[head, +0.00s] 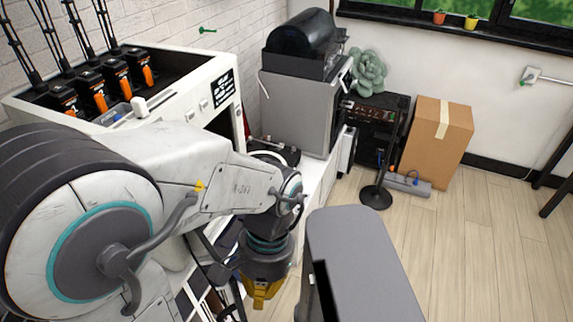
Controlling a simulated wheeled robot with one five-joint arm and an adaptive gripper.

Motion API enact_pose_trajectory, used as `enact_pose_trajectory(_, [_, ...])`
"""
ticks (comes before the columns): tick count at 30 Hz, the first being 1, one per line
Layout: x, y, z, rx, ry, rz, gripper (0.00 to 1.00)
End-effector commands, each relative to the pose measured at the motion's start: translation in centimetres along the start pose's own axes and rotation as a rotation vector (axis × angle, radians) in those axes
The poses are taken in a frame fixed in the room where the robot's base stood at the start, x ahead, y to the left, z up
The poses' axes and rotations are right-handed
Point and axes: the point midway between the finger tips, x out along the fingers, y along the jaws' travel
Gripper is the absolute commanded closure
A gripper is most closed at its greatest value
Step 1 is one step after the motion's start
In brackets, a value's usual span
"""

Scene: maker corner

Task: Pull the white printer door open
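A white printer-like machine (188,92) stands at the left, with orange-tipped black units in its open top and a black label on its front. A dark opening shows below the label. My arm covers much of the front, and I cannot clearly make out the white door or its handle. My gripper (262,296) points down at the bottom centre, low in front of the machine and apart from its visible upper part. I see nothing held.
A grey machine with a black domed top (300,105) stands farther back on the white bench. The wooden floor (480,250) at right is clear.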

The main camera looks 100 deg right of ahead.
Motion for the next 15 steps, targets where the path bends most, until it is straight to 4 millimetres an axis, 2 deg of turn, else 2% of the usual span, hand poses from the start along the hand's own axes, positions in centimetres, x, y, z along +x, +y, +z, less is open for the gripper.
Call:
enact_pose_trajectory(8, [-0.3, 0.0, 0.0, 0.0, 0.001, 0.0, 1.0])
enact_pose_trajectory(11, [-1.0, 0.0, -0.1, 0.0, 0.004, 0.0, 1.0])
enact_pose_trajectory(15, [-3.0, 0.0, -0.1, 0.0, 0.006, 0.0, 1.0])
